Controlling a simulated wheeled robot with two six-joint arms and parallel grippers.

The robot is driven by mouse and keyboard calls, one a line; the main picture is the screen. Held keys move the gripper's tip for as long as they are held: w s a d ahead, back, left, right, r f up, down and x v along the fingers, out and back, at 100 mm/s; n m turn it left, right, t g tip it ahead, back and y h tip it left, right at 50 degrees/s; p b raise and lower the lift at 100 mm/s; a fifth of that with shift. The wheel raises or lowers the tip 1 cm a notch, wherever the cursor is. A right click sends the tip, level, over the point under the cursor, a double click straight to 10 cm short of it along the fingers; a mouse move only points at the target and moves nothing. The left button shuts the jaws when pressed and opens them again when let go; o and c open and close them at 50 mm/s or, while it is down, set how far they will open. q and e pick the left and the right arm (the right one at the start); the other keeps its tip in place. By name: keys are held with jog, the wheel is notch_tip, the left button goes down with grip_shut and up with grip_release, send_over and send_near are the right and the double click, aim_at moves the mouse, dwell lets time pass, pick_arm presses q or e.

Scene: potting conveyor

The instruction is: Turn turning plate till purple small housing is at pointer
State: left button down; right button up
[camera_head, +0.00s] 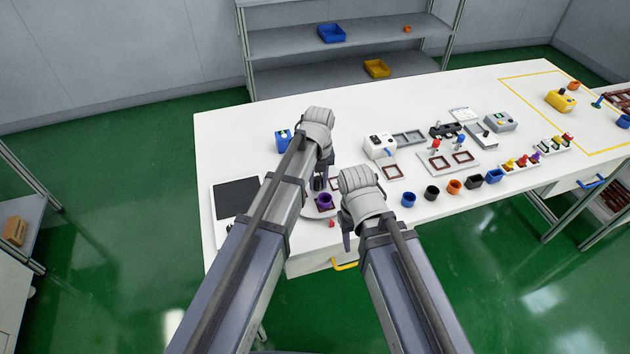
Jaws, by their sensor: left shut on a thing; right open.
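The white turning plate (312,213) lies at the table's front edge, mostly hidden behind my arms. The purple small housing (324,202) sits on it, on the side near the front edge. A small red pointer (331,223) shows just in front of the housing, close to it. My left gripper (319,184) points down over the plate, right behind the purple housing. It is shut on a small dark part at the plate, mostly hidden by the fingers. My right gripper (347,241) is open and empty, right of the plate near the table's front edge.
Blue (408,200), black (432,193) and orange (454,187) housings stand in a row to the right. A dark panel (237,197) lies left of my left arm. A white device (380,146) and frames stand behind.

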aim_at(318, 179)
dwell(0.3)
pick_arm(q)
jog(key=c, duration=0.9)
grip_release()
jog(key=shift+r, duration=0.15)
notch_tip(318, 179, up, 8)
jog(key=p, duration=0.8)
jog(key=shift+f, duration=0.2)
